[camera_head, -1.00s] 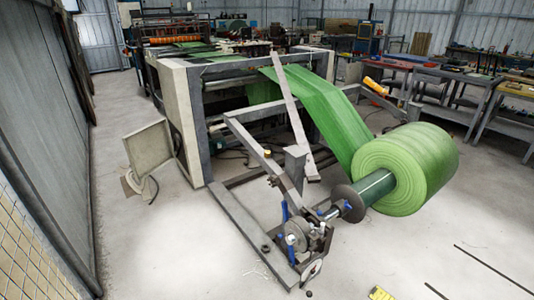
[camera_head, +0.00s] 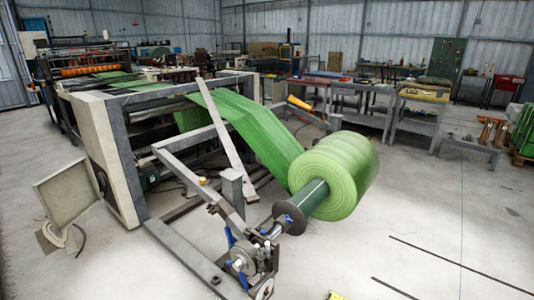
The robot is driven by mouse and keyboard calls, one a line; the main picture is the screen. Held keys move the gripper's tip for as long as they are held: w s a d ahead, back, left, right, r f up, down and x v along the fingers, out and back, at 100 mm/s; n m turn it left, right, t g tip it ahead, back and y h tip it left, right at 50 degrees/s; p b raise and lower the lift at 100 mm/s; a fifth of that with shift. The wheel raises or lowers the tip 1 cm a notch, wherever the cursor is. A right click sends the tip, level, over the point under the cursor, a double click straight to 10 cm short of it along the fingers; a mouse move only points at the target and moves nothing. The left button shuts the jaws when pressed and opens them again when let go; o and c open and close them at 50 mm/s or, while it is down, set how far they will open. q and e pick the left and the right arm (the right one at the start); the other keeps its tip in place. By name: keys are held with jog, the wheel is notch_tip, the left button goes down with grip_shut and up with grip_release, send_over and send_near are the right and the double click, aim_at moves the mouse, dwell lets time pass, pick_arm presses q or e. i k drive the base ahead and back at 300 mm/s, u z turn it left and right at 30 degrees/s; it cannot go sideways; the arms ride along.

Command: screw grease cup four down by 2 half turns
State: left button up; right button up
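A sack converting machine (camera_head: 112,165) stands at the left with a large green roll (camera_head: 345,172) on a shaft at its front. Green film (camera_head: 250,128) runs from the roll up into the machine. The roll stand's end has blue-handled fittings (camera_head: 232,238) and a round wheel (camera_head: 243,260). A small yellow part (camera_head: 203,181) sits on the grey arm of the stand. I cannot tell whether any of these is a grease cup, and no numbering can be read. Neither of my grippers is in view.
A tilted cream panel (camera_head: 68,188) stands on the floor at the left. Grey workbenches (camera_head: 415,117) line the back right. Dark strips (camera_head: 455,262) and a yellow item (camera_head: 336,296) lie on the floor. The floor right of the roll is mostly clear.

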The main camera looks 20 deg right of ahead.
aim_at(202, 180)
jog(key=z, duration=1.55)
jog(key=i, duration=1.85)
jog(key=u, duration=1.45)
